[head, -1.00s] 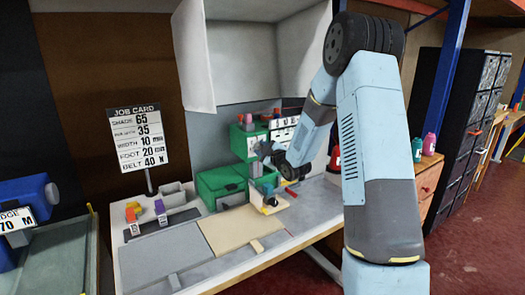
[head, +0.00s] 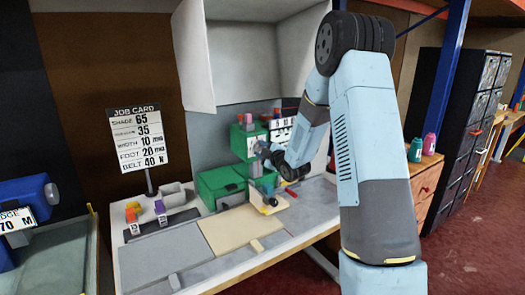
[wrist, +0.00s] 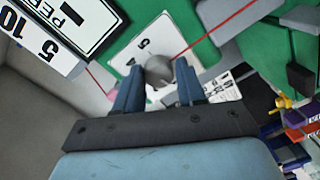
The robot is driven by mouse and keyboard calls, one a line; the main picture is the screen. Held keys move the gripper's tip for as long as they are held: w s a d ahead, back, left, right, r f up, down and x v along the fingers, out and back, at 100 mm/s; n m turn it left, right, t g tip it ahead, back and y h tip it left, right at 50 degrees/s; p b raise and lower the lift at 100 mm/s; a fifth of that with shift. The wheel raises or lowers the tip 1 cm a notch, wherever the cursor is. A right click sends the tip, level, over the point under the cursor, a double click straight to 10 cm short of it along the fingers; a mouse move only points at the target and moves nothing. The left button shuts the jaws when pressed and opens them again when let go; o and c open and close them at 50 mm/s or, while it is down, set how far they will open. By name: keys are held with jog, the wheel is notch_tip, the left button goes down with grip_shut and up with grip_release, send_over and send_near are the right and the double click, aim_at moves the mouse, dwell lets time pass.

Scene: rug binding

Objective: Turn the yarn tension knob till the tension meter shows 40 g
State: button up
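In the wrist view a round grey knob (wrist: 160,71) sits on a white dial plate (wrist: 128,58) with printed figures, on a green housing. My gripper (wrist: 159,66) has its two blue fingers apart, one on each side of the knob; contact is not clear. In the head view my gripper (head: 260,150) is at the green machine (head: 240,140) at the back of the bench, and the knob cannot be made out. White panels with black figures, partly reading "5 10" and "PE" (wrist: 70,20), are cut off at upper left. No meter reading of grams is legible.
A thin red strand (wrist: 215,27) crosses the green housing close to the dial. A job card (head: 136,138) stands on the bench at left. A green box (head: 221,186) and a beige board (head: 240,228) lie in front; the bench's front middle is mostly clear.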

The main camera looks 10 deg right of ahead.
jog(key=o, duration=0.4)
jog(key=v, duration=1.3)
jog(key=shift+s+d+f, duration=0.1)
jog(key=shift+s+d, duration=0.1)
jog(key=shift+s, duration=0.15)
jog(key=s+r+m+g+h, duration=0.55)
jog(key=s+r+m, duration=0.35)
jog(key=s+r, duration=0.2)
jog(key=s+a+r+m+g, duration=0.1)
jog(key=s+m, duration=0.1)
jog(key=s, duration=0.6)
jog(key=s+a+r+m+g, duration=0.1)
jog(key=s+m+g, duration=0.1)
jog(key=s, duration=0.6)
jog(key=s+a+m+g, duration=0.2)
jog(key=s+m, duration=0.1)
jog(key=s, duration=0.5)
jog(key=shift+s+r+g+y, duration=0.25)
jog(key=shift+s+r, duration=0.15)
